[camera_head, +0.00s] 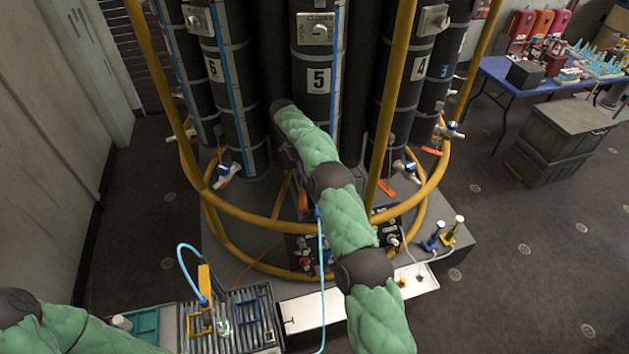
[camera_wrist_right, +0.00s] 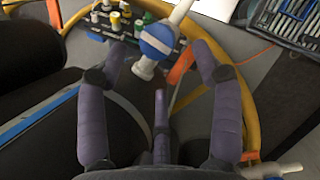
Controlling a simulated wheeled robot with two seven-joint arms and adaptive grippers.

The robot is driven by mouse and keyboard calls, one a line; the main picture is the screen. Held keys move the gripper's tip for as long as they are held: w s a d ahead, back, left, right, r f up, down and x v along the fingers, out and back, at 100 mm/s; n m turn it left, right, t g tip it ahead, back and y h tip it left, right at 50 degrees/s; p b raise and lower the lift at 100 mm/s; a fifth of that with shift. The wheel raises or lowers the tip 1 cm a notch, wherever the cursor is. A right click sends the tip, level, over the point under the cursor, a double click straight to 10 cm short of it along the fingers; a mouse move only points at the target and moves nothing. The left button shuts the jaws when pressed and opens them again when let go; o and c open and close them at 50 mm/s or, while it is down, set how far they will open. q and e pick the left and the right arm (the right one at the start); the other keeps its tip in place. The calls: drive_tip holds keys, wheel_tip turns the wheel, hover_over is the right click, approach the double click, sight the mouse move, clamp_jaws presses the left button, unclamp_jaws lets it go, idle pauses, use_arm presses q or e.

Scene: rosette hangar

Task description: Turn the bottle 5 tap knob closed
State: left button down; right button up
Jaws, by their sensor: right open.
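Bottle 5 (camera_head: 318,108) is a tall dark cylinder with a white "5" label in the middle of the head view. My right arm crosses in front of it and hides most of its tap; an orange piece (camera_head: 303,201) shows beside the arm. In the right wrist view the tap has a round blue part (camera_wrist_right: 157,41) on a white pipe, with an orange lever (camera_wrist_right: 181,66) at its right. My right gripper (camera_wrist_right: 163,58) is open, its purple fingers on either side of the tap. I cannot tell whether they touch it. My left gripper is outside the head view.
A yellow tubular frame (camera_head: 260,222) rings the bottles, with uprights close to my right arm. Neighbouring taps (camera_head: 223,174) stick out around the ring. A small rack (camera_head: 225,315) and a white tray (camera_head: 320,308) lie in front.

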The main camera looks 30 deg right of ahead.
drive_tip(key=shift+v, duration=1.1)
